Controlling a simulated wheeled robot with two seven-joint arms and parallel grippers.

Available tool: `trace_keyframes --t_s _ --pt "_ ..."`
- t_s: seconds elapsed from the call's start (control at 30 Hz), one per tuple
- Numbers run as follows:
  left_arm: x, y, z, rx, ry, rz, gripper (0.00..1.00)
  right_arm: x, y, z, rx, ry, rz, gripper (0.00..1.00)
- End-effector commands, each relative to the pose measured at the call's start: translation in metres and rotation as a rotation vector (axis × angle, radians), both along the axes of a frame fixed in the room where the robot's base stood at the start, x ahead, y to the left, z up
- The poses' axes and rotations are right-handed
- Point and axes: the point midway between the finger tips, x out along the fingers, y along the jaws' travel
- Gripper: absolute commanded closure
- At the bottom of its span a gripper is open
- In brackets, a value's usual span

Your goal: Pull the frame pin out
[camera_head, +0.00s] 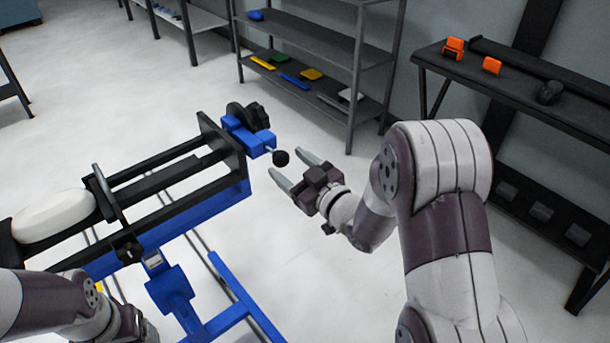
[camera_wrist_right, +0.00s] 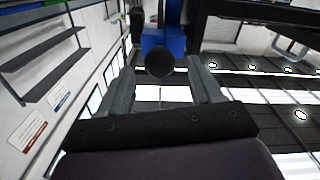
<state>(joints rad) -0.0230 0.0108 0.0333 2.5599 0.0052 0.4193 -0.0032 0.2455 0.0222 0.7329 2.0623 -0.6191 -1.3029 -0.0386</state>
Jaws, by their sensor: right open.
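The frame pin shows as a black ball knob (camera_head: 281,158) on a thin metal shaft, sticking out of the blue block (camera_head: 243,138) at the far end of the black and blue frame (camera_head: 170,185). In the right wrist view the round black knob (camera_wrist_right: 159,62) lies ahead, between the two fingers in the picture. My right gripper (camera_head: 291,168) is open and empty, its fingers pointing at the knob; I cannot tell if they reach around it. My left gripper (camera_head: 135,325) is low at the left, and its fingers are not clearly seen.
A white roll (camera_head: 52,216) lies on the frame's left part. A grey shelf (camera_head: 320,85) with coloured tools stands behind. A dark bench (camera_head: 525,80) with orange items is at the right. The floor between frame and shelf is clear.

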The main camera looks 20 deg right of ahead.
Motion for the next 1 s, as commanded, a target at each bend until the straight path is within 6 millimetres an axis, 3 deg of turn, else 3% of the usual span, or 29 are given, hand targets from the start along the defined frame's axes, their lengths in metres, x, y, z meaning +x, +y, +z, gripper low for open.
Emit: trace_keyframes --t_s 0.3,0.5,1.0 --pt "0.0 0.0 0.002 0.0 0.0 0.0 0.25 -0.074 -0.029 0.001 0.001 0.0 -0.008 0.35" --pt "0.0 0.0 0.003 0.0 0.0 0.0 0.25 -0.106 -0.04 0.0 0.001 0.001 -0.005 0.35" --pt "0.0 0.0 0.003 0.0 0.0 0.0 0.25 -0.112 -0.04 0.0 0.001 0.0 -0.001 0.35"
